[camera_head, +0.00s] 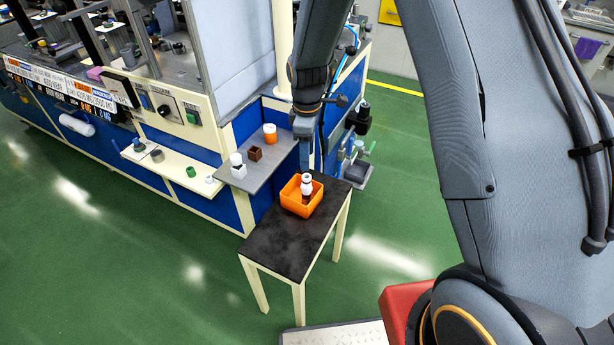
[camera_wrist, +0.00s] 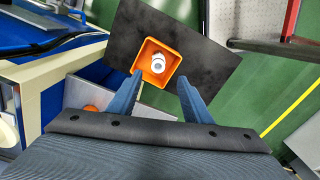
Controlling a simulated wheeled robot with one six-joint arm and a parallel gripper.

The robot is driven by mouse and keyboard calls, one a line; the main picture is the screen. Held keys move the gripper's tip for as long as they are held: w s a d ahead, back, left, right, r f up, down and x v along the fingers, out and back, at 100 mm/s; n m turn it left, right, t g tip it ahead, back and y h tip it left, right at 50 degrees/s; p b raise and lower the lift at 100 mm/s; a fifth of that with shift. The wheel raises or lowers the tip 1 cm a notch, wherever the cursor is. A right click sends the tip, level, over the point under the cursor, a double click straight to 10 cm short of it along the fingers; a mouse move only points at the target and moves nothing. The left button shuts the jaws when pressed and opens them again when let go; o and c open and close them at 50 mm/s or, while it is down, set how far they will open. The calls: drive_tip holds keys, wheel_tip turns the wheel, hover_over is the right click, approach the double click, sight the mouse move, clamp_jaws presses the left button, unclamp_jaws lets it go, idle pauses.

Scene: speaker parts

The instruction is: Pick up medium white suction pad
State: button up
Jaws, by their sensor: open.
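A white part that looks like the suction pad (camera_head: 307,180) stands in an orange square tray (camera_head: 290,203) on a small dark-topped table (camera_head: 268,243). Something dark shows below its white top. In the wrist view the white pad (camera_wrist: 158,64) is seen from above, inside the orange tray (camera_wrist: 139,60). My gripper (camera_wrist: 158,84) is open and empty, with its two blue-grey fingers apart above the near edge of the tray. The pad lies ahead of the fingertips, not between them. In the head view the fingers are hard to make out.
A grey shelf (camera_head: 262,168) beside the table holds a white cup-like part (camera_head: 237,165), a brown box (camera_head: 255,154) and an orange-white jar (camera_head: 270,134). The blue and cream machine (camera_head: 235,207) stands left. Green floor (camera_head: 400,200) lies open around the table.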

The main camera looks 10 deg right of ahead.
sight(307, 180)
drive_tip(key=shift+n, duration=0.3)
drive_tip(key=shift+w+a+f+p, duration=0.15)
drive_tip(key=shift+f+p, duration=0.7)
drive_tip(key=shift+f, duration=1.25)
drive_tip(key=shift+w+d+f+p, duration=0.1)
drive_tip(key=shift+f+p, duration=0.7)
drive_tip(key=shift+f, duration=1.25)
drive_tip(key=shift+c, duration=0.3)
clamp_jaws()
